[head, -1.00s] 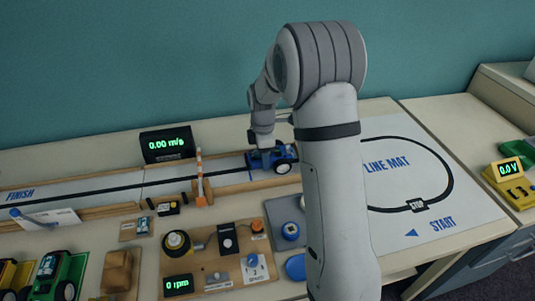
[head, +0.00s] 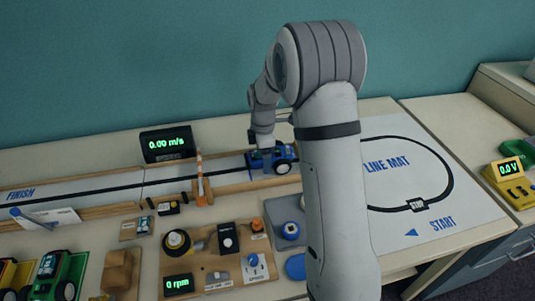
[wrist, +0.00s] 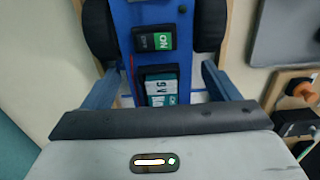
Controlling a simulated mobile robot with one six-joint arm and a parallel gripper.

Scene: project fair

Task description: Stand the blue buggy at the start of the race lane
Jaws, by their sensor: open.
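The blue buggy (head: 284,157) stands on its wheels at the right end of the race lane (head: 215,181), between its wooden rails. My arm hides part of the lane's end there. The wrist view shows the buggy's blue top (wrist: 150,13) with a black ON switch and a battery pack, and its dark wheels. My gripper (wrist: 161,78) is open, with one finger on each side of the buggy's narrow body. I cannot tell whether the fingers touch it. In the head view, my gripper (head: 261,148) is low over the buggy's left part.
A speed display (head: 168,144) reading 0.00 m/s stands behind the lane. An orange and white post (head: 200,177) rises left of the buggy. A wooden motor board (head: 215,262) lies in front. The line mat (head: 440,222) is to the right.

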